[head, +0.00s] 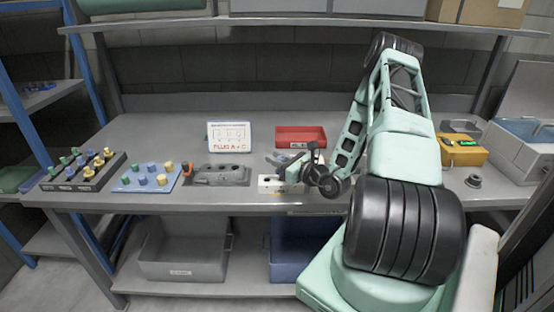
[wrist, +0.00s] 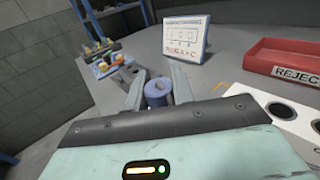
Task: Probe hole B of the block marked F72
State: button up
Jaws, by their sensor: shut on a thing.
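My gripper (head: 283,168) is low over the front middle of the bench. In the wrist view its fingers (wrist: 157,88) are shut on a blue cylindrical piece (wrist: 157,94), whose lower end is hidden. A white block (head: 268,184) with dark round holes lies beside and partly behind my gripper in the head view. It also shows at the right edge of the wrist view (wrist: 262,97), to the right of the held piece and apart from it. The block's marking and hole letters are not legible, so I cannot tell whether it reads F72.
A sign (head: 229,136) reads "PLUG A + C". A red tray (head: 300,131), marked REJECT in the wrist view, lies behind the block. A grey fixture (head: 218,174), a blue peg board (head: 146,180) and a dark peg rack (head: 84,171) are left. A yellow box (head: 461,155) is right.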

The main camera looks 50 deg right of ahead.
jog(key=shift+f+b, duration=1.05)
jog(key=shift+f, duration=0.45)
dwell(0.8)
jog(key=shift+r, duration=0.15)
dwell(0.8)
jog(key=shift+r+p, duration=2.55)
jog(key=shift+r, duration=0.4)
jog(key=shift+f, duration=0.1)
